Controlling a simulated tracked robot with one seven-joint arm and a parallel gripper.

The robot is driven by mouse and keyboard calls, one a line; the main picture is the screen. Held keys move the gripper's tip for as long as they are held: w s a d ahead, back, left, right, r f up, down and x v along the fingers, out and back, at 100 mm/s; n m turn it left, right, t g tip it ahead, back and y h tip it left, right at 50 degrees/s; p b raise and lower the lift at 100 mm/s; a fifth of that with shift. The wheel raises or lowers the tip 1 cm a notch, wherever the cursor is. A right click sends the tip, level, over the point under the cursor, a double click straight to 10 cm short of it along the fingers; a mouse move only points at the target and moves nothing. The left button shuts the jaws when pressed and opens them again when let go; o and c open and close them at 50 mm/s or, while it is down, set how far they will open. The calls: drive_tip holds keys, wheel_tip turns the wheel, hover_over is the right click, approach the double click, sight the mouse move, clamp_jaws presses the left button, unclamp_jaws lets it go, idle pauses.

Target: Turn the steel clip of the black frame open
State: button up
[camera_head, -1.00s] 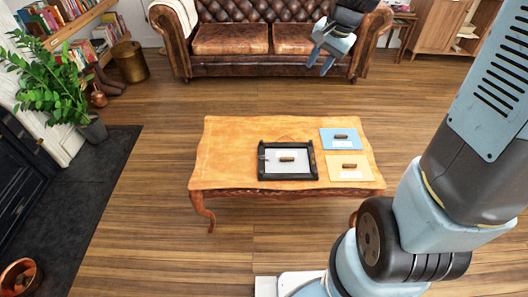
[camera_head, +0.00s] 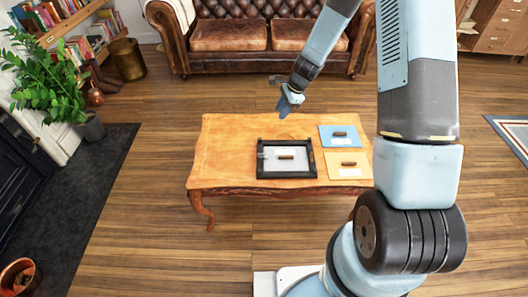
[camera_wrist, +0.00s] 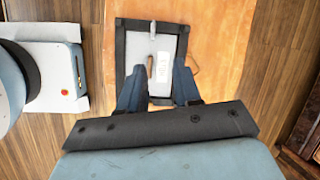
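The black frame (camera_head: 286,175) lies flat on the wooden table, with a pale panel, a brown wooden handle (camera_head: 286,157) and a white label inside it. It also shows in the wrist view (camera_wrist: 121,45). The steel clip (camera_wrist: 153,29) is a small grey piece at one end of the frame's opening, lying over the panel's edge; it is too small to tell its exact turn. In the head view the clip (camera_head: 262,155) is at the frame's left side. My gripper (camera_head: 287,105) is open and empty, above the table behind the frame. Its two fingers are apart in the wrist view (camera_wrist: 158,78).
A blue board (camera_head: 326,133) and a tan board (camera_head: 335,160), each with a brown handle and white label, lie right of the frame on the table (camera_head: 225,150). The table's left part is clear. A leather sofa (camera_head: 230,36) stands behind.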

sight(262, 156)
drive_tip(key=a+f+m, duration=0.1)
drive_tip(key=a+f, duration=0.1)
drive_tip(key=f, duration=0.6)
drive_tip(key=a+f+m, duration=0.1)
drive_tip(key=a+f, duration=0.2)
drive_tip(key=f, duration=0.5)
drive_tip(key=a+f+m, duration=0.1)
drive_tip(key=a+f, duration=0.1)
drive_tip(key=f, duration=0.6)
drive_tip(key=shift+w+a+f+g, duration=0.25)
drive_tip(key=shift+a+f+g, duration=0.05)
drive_tip(key=shift+f, duration=0.05)
drive_tip(key=shift+c, duration=0.3)
clamp_jaws()
